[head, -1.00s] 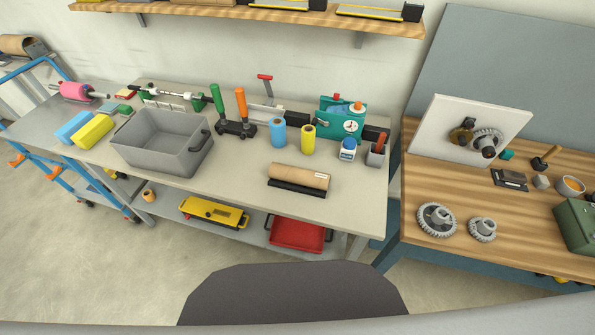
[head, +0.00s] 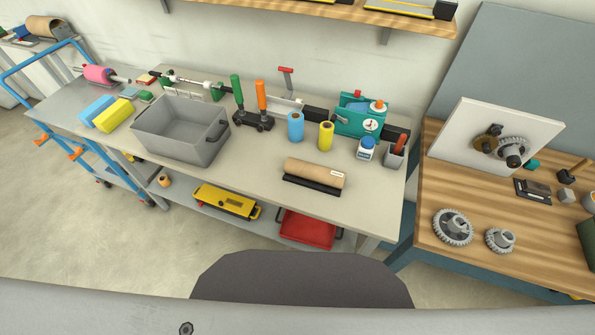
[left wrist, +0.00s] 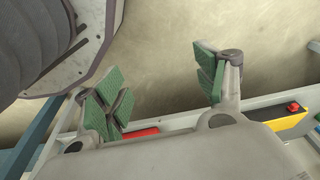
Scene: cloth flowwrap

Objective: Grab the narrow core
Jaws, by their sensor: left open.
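Two upright cylinders stand on the grey bench in the head view: a blue one (head: 295,127) and a yellow one (head: 326,136) to its right. The yellow one looks slightly slimmer. A brown roll (head: 314,172) lies on its side at the bench's front, by a black strip. I cannot tell for sure which of these is the narrow core. My left gripper (left wrist: 162,90) is open and empty in the left wrist view, its green pads wide apart over the floor. Neither gripper shows in the head view.
A grey bin (head: 180,135) stands left on the bench (head: 240,180). The lower shelf holds a yellow tool (head: 225,202) and a red tray (head: 307,229). A wooden table is at right.

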